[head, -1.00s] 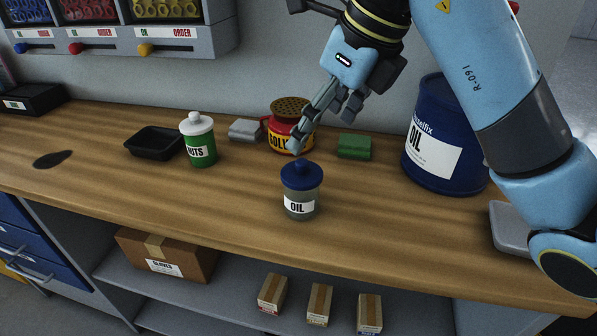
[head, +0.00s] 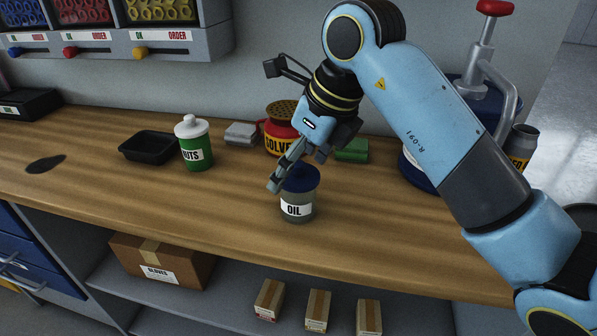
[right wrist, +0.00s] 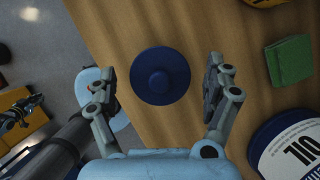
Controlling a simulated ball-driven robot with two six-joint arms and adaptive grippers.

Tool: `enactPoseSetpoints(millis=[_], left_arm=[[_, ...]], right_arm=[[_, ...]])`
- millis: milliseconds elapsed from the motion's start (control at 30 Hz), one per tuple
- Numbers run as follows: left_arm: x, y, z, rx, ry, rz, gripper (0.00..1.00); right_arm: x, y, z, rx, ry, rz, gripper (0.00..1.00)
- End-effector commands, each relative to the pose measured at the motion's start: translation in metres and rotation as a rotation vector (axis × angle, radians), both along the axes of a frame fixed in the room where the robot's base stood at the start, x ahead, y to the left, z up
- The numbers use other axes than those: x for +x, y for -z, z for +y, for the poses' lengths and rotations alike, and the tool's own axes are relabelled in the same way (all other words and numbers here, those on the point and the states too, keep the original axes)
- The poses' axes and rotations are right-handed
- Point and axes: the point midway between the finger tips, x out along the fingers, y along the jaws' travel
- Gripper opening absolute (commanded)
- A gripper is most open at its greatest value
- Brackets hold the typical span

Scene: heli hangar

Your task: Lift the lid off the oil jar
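The oil jar (head: 297,209) stands upright on the workbench, a grey jar with a white OIL label. Its blue lid (head: 304,180) is on it, partly hidden by my gripper in the head view. In the right wrist view the round lid (right wrist: 160,76) with its centre knob lies between my fingers, with a gap on both sides. My right gripper (head: 290,176) is open just above and around the lid, coming down at a slant; it also shows in the right wrist view (right wrist: 162,88). My left gripper is not in the head view; a dark arm part shows at the wrist view's left edge.
A green jar with a white lid (head: 195,150) and a black tray (head: 149,147) stand to the left. The bench front is clear.

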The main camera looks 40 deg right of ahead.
Motion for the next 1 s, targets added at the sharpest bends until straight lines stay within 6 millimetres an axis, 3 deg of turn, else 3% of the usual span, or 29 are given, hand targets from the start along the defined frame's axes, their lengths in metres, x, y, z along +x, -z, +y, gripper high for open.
enactPoseSetpoints(millis=[33, 233, 667, 900, 1000], left_arm=[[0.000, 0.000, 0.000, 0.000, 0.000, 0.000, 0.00], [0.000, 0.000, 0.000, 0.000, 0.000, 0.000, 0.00], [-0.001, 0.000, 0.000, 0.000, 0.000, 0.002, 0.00], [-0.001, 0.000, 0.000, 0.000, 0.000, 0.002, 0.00], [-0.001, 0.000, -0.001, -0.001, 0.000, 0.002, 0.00]], right_arm=[[0.000, 0.000, 0.000, 0.000, 0.000, 0.000, 0.75], [0.000, 0.000, 0.000, 0.000, 0.000, 0.000, 0.51], [0.001, -0.008, 0.000, 0.001, 0.000, -0.002, 0.51], [0.001, -0.046, -0.001, -0.003, 0.000, -0.006, 0.51], [-0.012, -0.053, -0.019, -0.012, 0.000, -0.002, 0.51]])
